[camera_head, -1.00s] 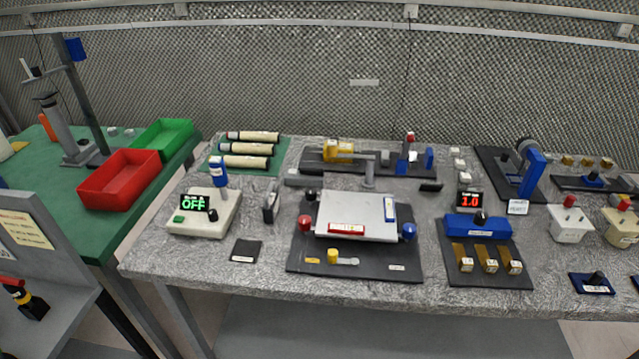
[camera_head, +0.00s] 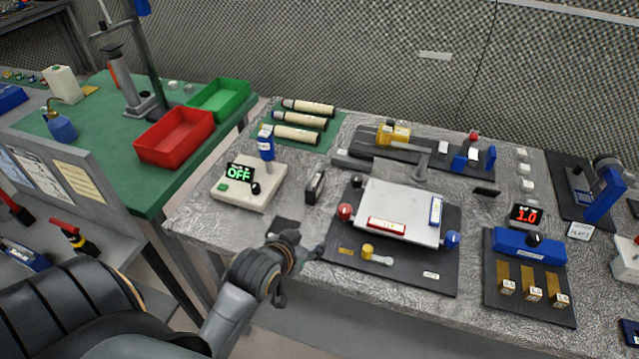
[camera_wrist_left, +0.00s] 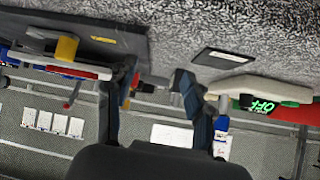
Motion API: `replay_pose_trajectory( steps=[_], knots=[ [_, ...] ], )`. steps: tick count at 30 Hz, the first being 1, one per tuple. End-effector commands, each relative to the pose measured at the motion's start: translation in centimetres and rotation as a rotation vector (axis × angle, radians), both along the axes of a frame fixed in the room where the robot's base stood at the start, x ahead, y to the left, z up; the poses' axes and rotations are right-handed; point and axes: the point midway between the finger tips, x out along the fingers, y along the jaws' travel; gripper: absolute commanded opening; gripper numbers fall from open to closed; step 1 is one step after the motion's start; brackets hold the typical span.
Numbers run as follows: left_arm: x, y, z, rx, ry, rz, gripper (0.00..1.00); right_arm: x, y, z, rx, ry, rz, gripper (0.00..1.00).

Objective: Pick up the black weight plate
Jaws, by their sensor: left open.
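A dark, upright plate-shaped piece (camera_head: 315,187), the best fit for the black weight plate, stands between the white OFF device and the black board. A flat black square with a white label (camera_head: 286,228) lies near the table's front edge, partly hidden behind my gripper; it also shows in the left wrist view (camera_wrist_left: 226,54). My left gripper (camera_head: 302,262) is open and empty, at the front edge, nearer than both. In the left wrist view the open fingers (camera_wrist_left: 155,80) straddle a dark shape beyond them, probably the upright piece. My right gripper is not in view.
The white OFF device (camera_head: 248,200) stands left of the upright piece. The black board (camera_head: 435,278) with a white panel (camera_head: 400,205) and red and blue knobs lies close on the right. A red bin (camera_head: 174,137) is on the green table. Bare tabletop shows in front of the device.

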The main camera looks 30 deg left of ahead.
Motion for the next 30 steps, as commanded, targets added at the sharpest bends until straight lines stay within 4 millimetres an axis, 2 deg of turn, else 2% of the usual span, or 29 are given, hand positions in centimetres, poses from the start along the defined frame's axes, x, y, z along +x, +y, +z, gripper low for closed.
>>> replay_pose_trajectory(
  steps=[3,6,11,21,30],
  knots=[
    [3.0,2.4,1.8,0.0,-0.13,0.058,0.53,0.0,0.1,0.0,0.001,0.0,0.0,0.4],
    [4.8,4.3,3.4,0.003,-0.23,0.101,0.53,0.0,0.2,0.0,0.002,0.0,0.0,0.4],
    [6.5,5.9,4.5,0.006,-0.305,0.132,0.53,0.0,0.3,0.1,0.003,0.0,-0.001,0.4],
    [12.0,7.3,2.2,0.005,-0.306,0.133,0.53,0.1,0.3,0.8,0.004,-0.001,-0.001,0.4],
    [14.1,7.9,1.3,0.007,-0.306,0.132,0.53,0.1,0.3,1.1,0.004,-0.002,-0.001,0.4]
  ],
)
